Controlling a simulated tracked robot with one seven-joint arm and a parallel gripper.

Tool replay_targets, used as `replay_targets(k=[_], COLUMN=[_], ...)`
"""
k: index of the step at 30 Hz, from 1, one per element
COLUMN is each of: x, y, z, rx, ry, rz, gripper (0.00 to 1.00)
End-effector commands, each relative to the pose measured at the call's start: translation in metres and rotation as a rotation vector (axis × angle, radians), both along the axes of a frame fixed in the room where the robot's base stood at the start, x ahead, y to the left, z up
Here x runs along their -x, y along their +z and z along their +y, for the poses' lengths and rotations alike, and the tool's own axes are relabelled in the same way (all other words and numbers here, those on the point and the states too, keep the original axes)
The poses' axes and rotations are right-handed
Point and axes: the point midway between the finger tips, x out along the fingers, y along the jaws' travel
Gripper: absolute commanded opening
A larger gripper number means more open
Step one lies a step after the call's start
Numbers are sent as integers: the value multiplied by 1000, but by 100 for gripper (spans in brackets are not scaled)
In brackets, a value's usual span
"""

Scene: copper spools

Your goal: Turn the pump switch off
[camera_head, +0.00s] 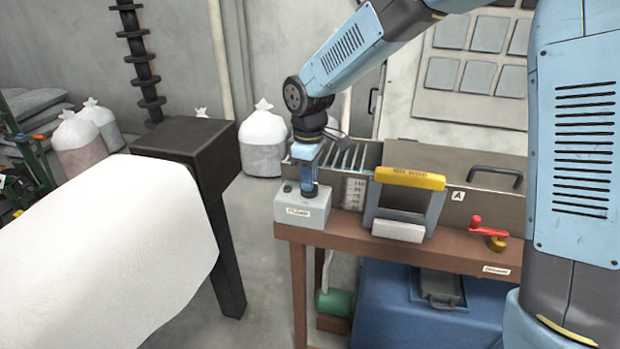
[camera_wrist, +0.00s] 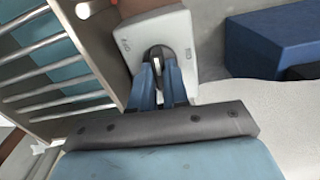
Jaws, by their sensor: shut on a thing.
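The pump switch box (camera_head: 300,208) is a small light grey box with a label on its front, at the left end of the brown bench. My gripper (camera_head: 309,191) reaches down onto its top from above. In the wrist view the box (camera_wrist: 178,30) shows from above, with small markings on its face. A dark round knob with a pale line (camera_wrist: 156,60) sits on it. The blue fingers of my gripper (camera_wrist: 157,82) are shut on this knob. The fingers hide part of the knob, and I cannot tell which marking the knob points at.
A slotted rack (camera_head: 345,155) stands right behind the box. A grey frame with a yellow handle (camera_head: 409,178) and a red lever (camera_head: 488,228) are farther right on the brown bench (camera_head: 420,248). A white-covered table (camera_head: 100,230) is at left, with floor between.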

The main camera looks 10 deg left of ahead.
Motion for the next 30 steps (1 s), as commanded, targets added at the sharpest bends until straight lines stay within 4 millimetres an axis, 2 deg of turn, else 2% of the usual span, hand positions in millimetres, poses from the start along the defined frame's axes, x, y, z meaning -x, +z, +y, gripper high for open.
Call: replay_targets(k=[9, 23, 24, 30], x=[-1, -1, -1, -1], y=[0, 0, 0, 0], z=[-1, -1, -1, -1], rx=[1, 1, 1, 0], ry=[83, 93, 92, 92], rz=[0, -1, -1, 0], gripper=[0, 0, 19, 38])
